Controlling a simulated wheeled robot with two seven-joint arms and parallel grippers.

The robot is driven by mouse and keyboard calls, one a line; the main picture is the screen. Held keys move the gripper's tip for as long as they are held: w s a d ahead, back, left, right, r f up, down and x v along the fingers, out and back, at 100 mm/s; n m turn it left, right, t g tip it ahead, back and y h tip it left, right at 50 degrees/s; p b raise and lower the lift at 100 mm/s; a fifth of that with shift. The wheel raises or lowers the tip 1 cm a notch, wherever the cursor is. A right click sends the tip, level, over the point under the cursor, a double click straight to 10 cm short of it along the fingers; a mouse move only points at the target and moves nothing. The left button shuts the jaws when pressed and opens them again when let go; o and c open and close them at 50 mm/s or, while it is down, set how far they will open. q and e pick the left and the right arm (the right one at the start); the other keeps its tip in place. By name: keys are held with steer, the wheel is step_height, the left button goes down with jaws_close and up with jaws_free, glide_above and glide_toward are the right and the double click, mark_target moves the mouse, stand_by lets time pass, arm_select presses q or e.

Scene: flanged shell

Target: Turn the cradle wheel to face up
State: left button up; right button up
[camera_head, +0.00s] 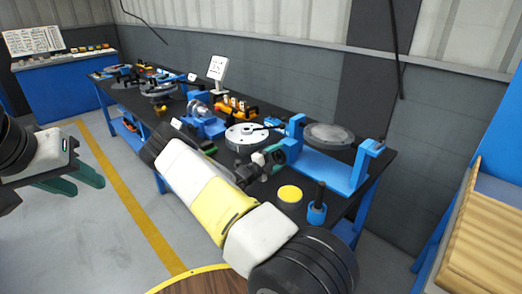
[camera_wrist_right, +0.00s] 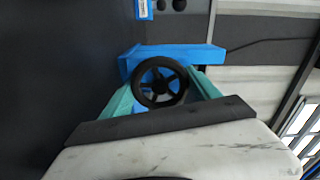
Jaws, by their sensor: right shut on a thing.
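The blue cradle (camera_head: 330,172) stands at the near right end of the black bench, with a grey round shell (camera_head: 328,135) lying roughly flat between its two posts. Its black spoked handwheel (camera_wrist_right: 160,81) shows in the right wrist view in front of a blue plate (camera_wrist_right: 190,57). My right gripper (camera_wrist_right: 162,88) has its green fingers on either side of the wheel's rim, shut on it. In the head view my right gripper (camera_head: 268,160) is at the cradle's left post, and the wheel is mostly hidden there. My left gripper (camera_head: 80,178) is open and empty, away from the bench.
A white flanged disc (camera_head: 246,134) and a blue fixture (camera_head: 202,122) sit farther along the bench. A yellow disc (camera_head: 290,194) and a blue holder with a black rod (camera_head: 317,212) are near the front edge. The floor at left is clear.

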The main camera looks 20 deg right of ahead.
steer(key=shift+a, duration=0.1)
steer(key=o, duration=1.4)
steer(key=shift+c, duration=0.2)
steer(key=v, duration=0.7)
steer(key=shift+s+a, duration=0.1)
steer(key=shift+a, duration=0.25)
